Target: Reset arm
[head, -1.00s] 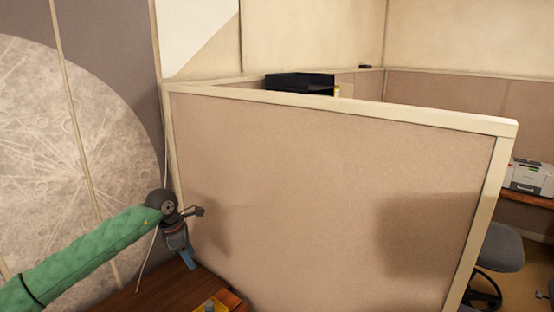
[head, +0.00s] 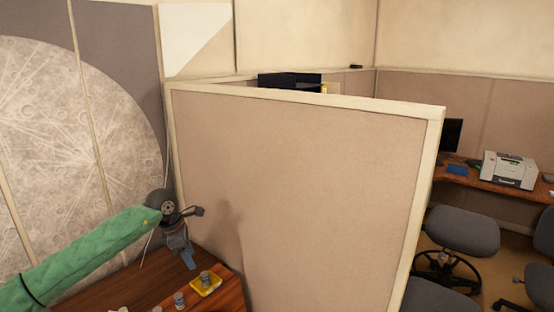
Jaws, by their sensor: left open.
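My left arm, in a green sleeve, comes in from the left in the head view. My left gripper (head: 187,258) points down above the wooden table (head: 228,285), near the partition's left edge. It is open, and nothing shows between its fingers. My right arm and gripper are not in view.
A yellow tray (head: 207,289) with a small grey can on it sits on the table, and another can (head: 179,300) stands beside it. A beige partition (head: 310,190) rises directly behind. Office chairs (head: 462,230) and a desk with a printer (head: 509,170) are at the right.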

